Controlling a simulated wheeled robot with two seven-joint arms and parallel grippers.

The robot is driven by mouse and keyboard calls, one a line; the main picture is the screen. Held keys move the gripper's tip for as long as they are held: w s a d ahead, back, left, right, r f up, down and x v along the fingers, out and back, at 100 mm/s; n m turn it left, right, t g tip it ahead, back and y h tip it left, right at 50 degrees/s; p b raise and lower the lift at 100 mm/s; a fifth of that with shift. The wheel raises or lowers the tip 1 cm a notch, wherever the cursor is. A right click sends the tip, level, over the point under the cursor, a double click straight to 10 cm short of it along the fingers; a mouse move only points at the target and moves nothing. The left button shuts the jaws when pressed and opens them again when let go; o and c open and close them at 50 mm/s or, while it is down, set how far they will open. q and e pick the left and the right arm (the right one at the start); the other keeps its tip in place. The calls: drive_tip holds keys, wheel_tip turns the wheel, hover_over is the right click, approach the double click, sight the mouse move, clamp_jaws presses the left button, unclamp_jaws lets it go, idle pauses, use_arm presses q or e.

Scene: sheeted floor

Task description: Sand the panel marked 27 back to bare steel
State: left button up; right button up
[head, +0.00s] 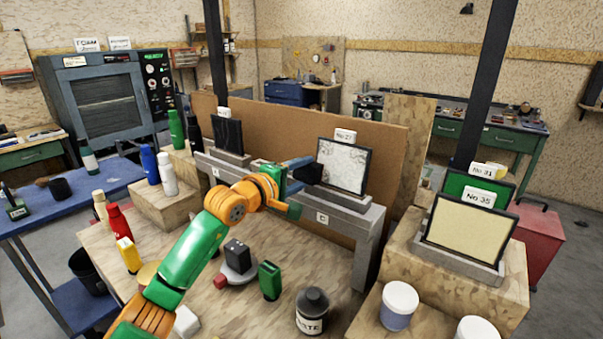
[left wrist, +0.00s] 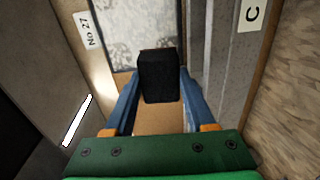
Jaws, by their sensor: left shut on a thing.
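The panel marked No 27 (head: 343,166) stands upright in a dark frame on a grey bench, its face mottled pale grey and white. Its label (head: 345,136) sits on top. In the left wrist view the mottled panel (left wrist: 130,30) fills the top, with its label (left wrist: 88,30) to the left. My left gripper (head: 300,175) is just left of the panel in the head view. Its blue fingers are shut on a black block (left wrist: 158,75), held in front of the panel's face. I cannot tell whether block and panel touch. My right gripper is not in view.
A dark panel (head: 228,133) stands further left on the grey bench (head: 370,220). Panels No 31 (head: 455,186) and No 35 (head: 466,232) stand at right.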

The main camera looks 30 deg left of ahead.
use_arm(q)
drive_tip(key=shift+w+d+f, duration=0.1)
drive_tip(key=shift+w+d, duration=0.05)
drive_tip(key=shift+w, duration=0.75)
